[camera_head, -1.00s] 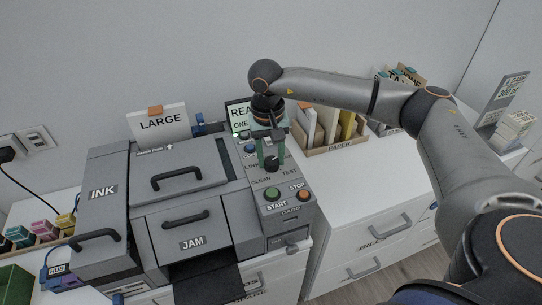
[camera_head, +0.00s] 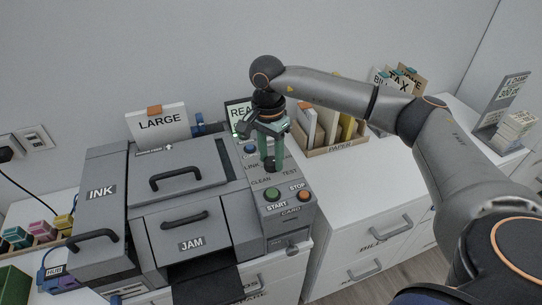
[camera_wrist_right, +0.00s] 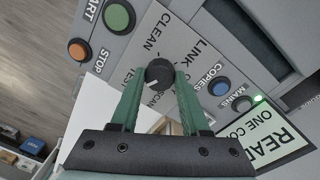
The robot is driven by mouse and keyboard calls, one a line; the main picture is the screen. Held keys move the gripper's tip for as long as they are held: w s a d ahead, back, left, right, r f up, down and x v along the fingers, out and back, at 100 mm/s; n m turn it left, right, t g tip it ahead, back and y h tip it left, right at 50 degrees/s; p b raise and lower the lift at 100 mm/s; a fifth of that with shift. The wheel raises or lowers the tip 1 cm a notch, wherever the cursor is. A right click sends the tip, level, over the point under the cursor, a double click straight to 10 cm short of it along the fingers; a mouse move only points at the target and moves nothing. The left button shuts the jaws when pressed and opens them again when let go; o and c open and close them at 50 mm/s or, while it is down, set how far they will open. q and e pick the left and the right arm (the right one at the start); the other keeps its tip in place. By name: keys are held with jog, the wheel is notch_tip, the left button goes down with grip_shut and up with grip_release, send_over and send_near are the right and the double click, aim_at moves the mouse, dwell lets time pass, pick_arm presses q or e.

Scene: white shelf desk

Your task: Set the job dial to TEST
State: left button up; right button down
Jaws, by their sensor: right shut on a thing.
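The job dial (camera_wrist_right: 160,73) is a round black knob on the grey panel at the right of the machine. Labels around it read CLEAN, LINK, TEST and SCAN, partly covered by the fingers. A small white mark on the knob faces the lower left in the wrist view, near TEST (camera_wrist_right: 128,77); its exact setting is hard to tell. My right gripper (camera_head: 270,164) comes down from above with its green fingers on either side of the knob, shut on it. It also shows in the wrist view (camera_wrist_right: 157,80). My left gripper is not in view.
The green START button (camera_head: 272,194) and orange STOP button (camera_head: 304,196) sit just in front of the dial. A blue COPIES button (camera_wrist_right: 219,88) and the screen (camera_wrist_right: 268,135) lie behind it. A paper organiser (camera_head: 335,140) stands to the right.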

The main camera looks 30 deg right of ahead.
aim_at(270, 159)
jog(key=shift+d+m, duration=0.1)
jog(key=shift+m, duration=1.1)
jog(key=shift+c, duration=1.9)
grip_release()
notch_tip(270, 159, up, 13)
jog(key=shift+w+f, duration=0.2)
jog(key=shift+w, duration=0.1)
jog(key=shift+s+f, duration=0.1)
